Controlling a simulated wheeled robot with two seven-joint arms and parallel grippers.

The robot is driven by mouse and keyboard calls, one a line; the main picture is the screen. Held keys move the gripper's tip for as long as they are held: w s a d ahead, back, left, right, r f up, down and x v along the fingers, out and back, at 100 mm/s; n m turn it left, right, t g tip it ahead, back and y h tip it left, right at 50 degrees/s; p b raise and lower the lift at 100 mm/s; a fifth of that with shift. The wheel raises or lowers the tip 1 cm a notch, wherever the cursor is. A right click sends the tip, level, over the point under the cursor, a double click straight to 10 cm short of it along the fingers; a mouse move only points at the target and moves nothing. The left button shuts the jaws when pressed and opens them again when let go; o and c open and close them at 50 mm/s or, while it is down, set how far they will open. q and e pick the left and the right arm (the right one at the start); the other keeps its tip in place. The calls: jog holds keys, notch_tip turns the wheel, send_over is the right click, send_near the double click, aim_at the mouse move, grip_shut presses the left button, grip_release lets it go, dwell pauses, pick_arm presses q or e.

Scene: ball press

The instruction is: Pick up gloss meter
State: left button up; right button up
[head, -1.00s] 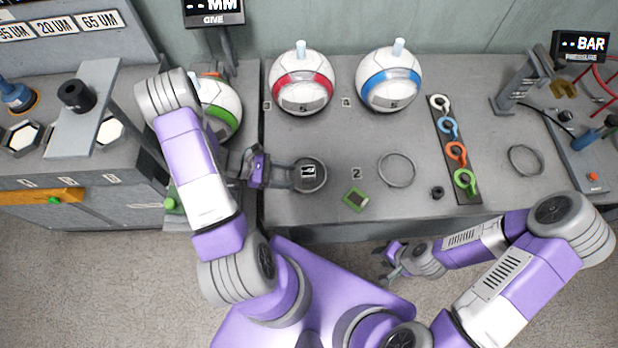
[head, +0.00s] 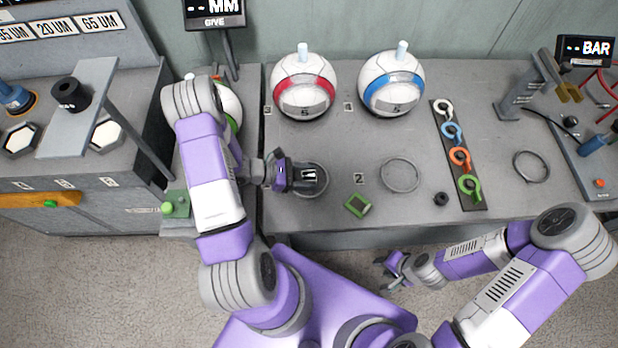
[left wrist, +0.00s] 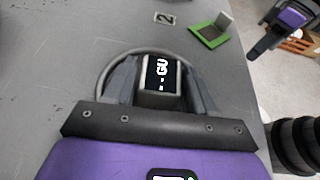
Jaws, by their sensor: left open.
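The gloss meter is a small dark block with a lit "GU" display (left wrist: 160,76). It sits inside a grey ring on the bench, and its display also shows in the head view (head: 310,175). My left gripper (head: 304,178) is low over the ring, with its fingers apart. In the left wrist view, one finger is on each side of the meter. I cannot tell whether either finger touches it. The meter's lower part is hidden behind the gripper's palm. My right gripper (head: 383,273) is empty in front of the bench, its fingers apart.
A green square item (head: 358,205) lies right of the ring near the bench's front edge. An empty ring (head: 400,175), a small black part (head: 441,199) and a strip of coloured hooks (head: 459,155) lie farther right. Red-banded (head: 303,88) and blue-banded (head: 391,85) balls stand behind.

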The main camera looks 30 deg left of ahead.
pick_arm(q)
jog(key=c, duration=0.8)
jog(key=shift+o, duration=0.2)
jog(key=shift+r, duration=0.1)
